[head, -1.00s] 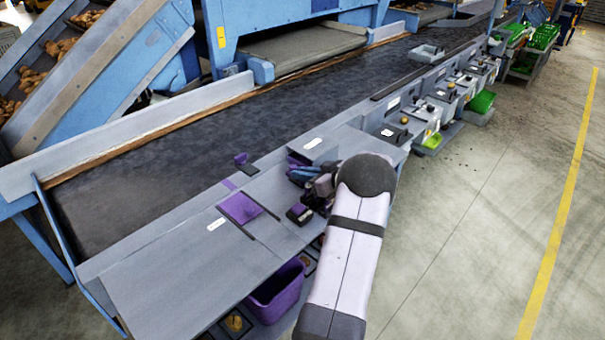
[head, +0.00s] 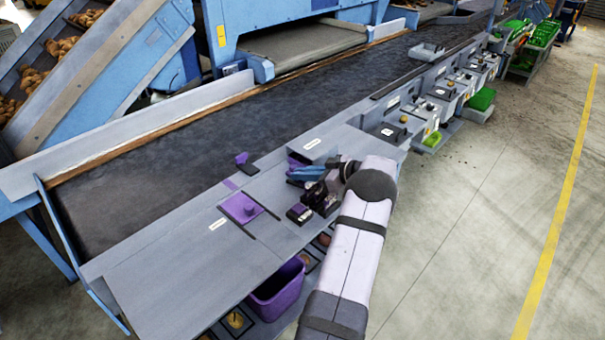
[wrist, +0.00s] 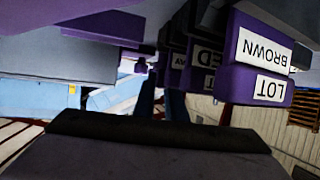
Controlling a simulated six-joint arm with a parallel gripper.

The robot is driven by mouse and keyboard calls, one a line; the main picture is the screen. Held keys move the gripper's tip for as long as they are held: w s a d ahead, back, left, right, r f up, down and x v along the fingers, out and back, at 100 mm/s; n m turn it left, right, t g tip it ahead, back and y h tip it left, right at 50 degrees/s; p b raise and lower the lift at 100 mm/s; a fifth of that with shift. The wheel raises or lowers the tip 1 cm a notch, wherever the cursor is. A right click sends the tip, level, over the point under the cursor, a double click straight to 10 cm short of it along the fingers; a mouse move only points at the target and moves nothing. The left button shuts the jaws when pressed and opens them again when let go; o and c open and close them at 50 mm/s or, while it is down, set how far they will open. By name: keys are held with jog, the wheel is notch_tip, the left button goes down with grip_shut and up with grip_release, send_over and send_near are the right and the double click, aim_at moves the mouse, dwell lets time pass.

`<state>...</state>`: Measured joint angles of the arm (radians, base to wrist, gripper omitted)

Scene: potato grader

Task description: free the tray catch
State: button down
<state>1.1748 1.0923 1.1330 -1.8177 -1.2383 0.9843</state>
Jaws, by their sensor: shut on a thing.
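My gripper (head: 314,192) is low over the grey bench's front part, beside a small black block with a purple top and a white label (head: 299,213). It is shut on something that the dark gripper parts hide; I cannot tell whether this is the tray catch. In the wrist view, two dark fingers (wrist: 163,104) point away, close together below purple parts. A purple label block (wrist: 262,68) reading "BROWN" and "LOT" upside down hangs at their right. A purple plate (head: 236,206) lies on the bench left of my gripper, with a round purple knob (head: 250,210) on it.
Blue items (head: 306,172) lie just behind my gripper, by a purple-sided compartment. A purple bin (head: 277,292) stands under the bench edge. The dark conveyor belt (head: 170,165) runs behind. The bench's left part (head: 175,275) is clear.

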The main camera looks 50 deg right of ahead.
jog(key=shift+r, duration=0.1)
jog(key=c, duration=1.8)
grip_release()
jog(key=shift+s+d, duration=0.2)
jog(key=shift+s, duration=0.3)
jog(key=shift+r+b+v, duration=0.2)
jog(key=shift+b+v, duration=1)
jog(key=shift+v, duration=2)
